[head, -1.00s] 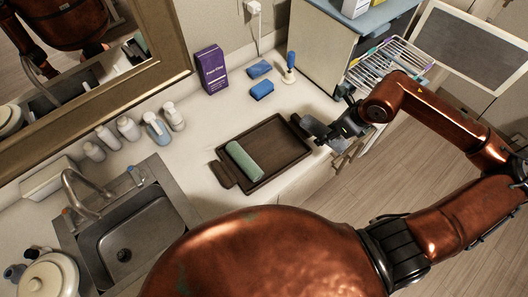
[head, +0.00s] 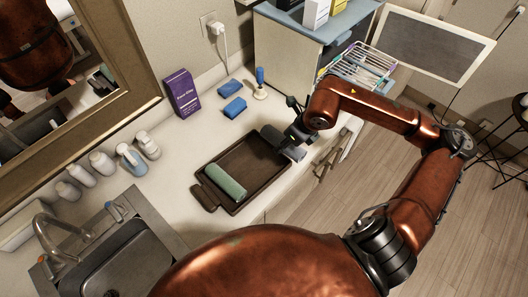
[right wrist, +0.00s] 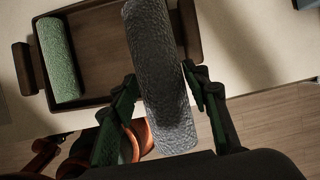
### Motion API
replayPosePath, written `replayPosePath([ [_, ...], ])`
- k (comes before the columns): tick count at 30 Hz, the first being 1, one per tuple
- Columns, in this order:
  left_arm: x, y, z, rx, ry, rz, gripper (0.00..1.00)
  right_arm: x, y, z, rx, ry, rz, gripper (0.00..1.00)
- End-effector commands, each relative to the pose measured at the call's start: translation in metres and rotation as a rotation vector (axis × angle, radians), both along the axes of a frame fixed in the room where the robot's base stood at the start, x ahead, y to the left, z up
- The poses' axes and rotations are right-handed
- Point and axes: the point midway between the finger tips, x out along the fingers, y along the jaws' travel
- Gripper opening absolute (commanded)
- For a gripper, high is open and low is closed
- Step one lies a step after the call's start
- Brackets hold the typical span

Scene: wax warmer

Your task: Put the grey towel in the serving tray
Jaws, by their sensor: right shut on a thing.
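The grey towel (head: 284,145) is a dark roll held in my right gripper (head: 296,139). In the right wrist view the towel (right wrist: 160,75) stands between the two fingers (right wrist: 160,95), which are shut on it. The serving tray (head: 256,168) is dark brown with a handle at each end and lies on the counter. The grey towel overlaps the tray's right end in both views; its exact height above the tray is hard to tell. A green rolled towel (head: 225,186) lies in the tray's left part. My left gripper is not in view.
Blue folded cloths (head: 235,107), a blue-handled tool (head: 260,84) and a purple box (head: 181,92) stand behind the tray. White bottles (head: 131,158) and a sink (head: 125,262) are to the left. A cabinet (head: 290,45) and wire rack (head: 362,65) stand at the back right.

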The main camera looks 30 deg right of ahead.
Motion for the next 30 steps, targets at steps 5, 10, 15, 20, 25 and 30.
replayPosePath([
  [5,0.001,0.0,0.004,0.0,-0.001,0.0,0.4,0.026,0.025,-0.02,0.006,0.001,0.001,0.16],
  [10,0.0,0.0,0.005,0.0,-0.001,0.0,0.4,0.042,0.038,-0.048,0.003,0.001,0.001,0.16],
  [15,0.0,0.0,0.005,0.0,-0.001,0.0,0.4,0.05,0.044,-0.06,0.0,-0.001,0.0,0.16],
  [20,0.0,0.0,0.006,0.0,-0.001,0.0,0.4,0.056,0.05,-0.069,0.001,-0.001,0.0,0.16],
  [25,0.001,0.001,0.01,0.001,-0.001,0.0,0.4,0.055,0.05,-0.095,0.001,0.002,-0.001,0.16],
  [30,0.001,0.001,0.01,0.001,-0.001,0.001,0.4,0.056,0.049,-0.101,-0.001,-0.001,0.0,0.16],
])
